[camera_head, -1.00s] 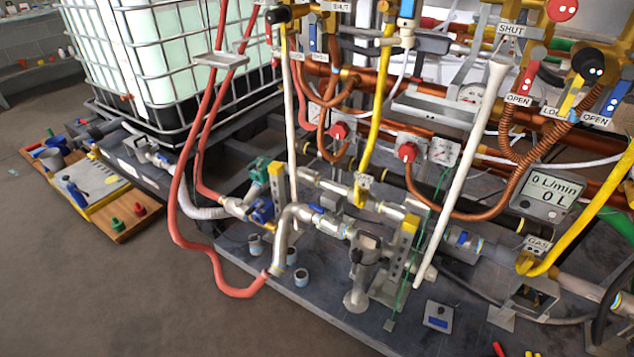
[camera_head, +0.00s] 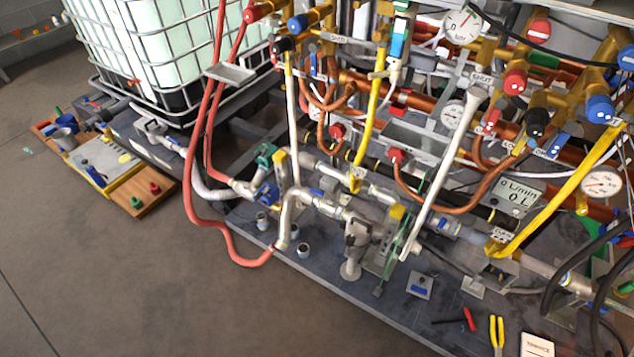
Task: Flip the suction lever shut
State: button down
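No label in the head view reads "suction", so I cannot tell which lever is the suction lever. Several blue-handled valves show low on the rig. A blue valve (camera_head: 267,193) sits by the red hose's junction, below a teal fitting (camera_head: 266,156). A small blue lever (camera_head: 317,192) lies along the grey pipe to its right. A grey outlet valve (camera_head: 158,137) with a blue part is at the foot of the white tank. My gripper is not in view.
A caged white tank (camera_head: 165,55) stands at the back left. A red hose (camera_head: 190,190) loops down the front of the rig. A wooden board with parts (camera_head: 120,190) lies on the left. Pliers (camera_head: 497,334) lie at the lower right. The floor at the lower left is clear.

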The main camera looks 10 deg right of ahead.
aim_at(312, 189)
jog(key=i+j, duration=0.6)
jog(key=i+j+u, duration=0.1)
jog(key=i+j, duration=0.45)
jog(key=i, duration=0.15)
jog(key=i+j, duration=0.5)
jog(key=i, duration=0.2)
